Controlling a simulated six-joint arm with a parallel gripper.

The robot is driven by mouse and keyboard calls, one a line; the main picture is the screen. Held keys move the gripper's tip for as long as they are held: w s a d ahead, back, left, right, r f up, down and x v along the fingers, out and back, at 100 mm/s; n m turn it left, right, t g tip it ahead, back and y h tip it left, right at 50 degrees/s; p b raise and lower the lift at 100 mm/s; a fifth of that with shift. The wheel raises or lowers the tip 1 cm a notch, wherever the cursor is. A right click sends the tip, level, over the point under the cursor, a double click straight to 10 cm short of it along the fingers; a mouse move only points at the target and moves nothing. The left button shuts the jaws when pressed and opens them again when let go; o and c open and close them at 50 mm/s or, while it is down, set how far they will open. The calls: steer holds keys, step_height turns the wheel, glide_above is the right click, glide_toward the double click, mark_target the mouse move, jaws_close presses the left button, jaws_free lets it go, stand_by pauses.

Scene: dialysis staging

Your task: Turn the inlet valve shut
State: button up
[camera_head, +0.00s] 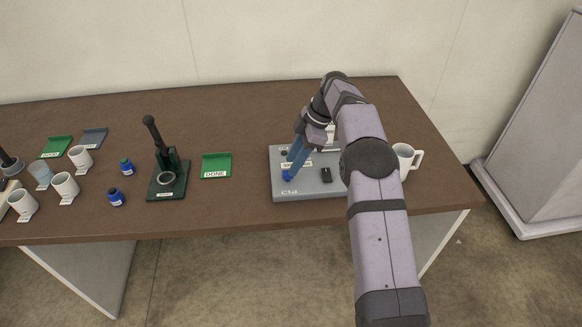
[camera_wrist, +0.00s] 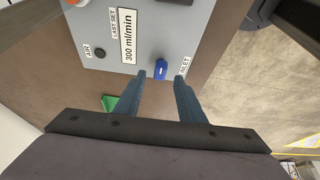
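The inlet valve is a small blue handle (camera_wrist: 160,69) at the edge of a grey unit, beside a white "INLET" label (camera_wrist: 184,65) in the wrist view. In the head view the blue valve (camera_head: 287,177) is at the front left of the grey unit (camera_head: 313,192). My gripper (camera_wrist: 161,77) is open, its two blue fingers apart with the handle showing between their tips. I cannot tell whether either finger touches it. In the head view my gripper (camera_head: 295,156) reaches down at the valve, and my arm hides part of the unit.
The unit also carries a black "AIR" knob (camera_wrist: 99,53) and a "300 ml/min" label (camera_wrist: 128,36). A white mug (camera_head: 404,158) stands right of the unit. A green "DONE" tray (camera_head: 216,165) and a dark green press (camera_head: 167,172) stand left. The table's front edge is close.

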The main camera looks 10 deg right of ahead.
steer(key=shift+v, duration=2)
steer(key=s+d+f+m+h+p, duration=0.1)
steer(key=s+d+m+h+p, duration=0.1)
steer(key=s+m, duration=0.7)
steer(key=s+d+m+h+p, duration=0.2)
steer(key=s+m, duration=0.7)
steer(key=s, duration=1.7)
steer(key=shift+d+f, duration=0.35)
steer(key=shift+d, duration=0.15)
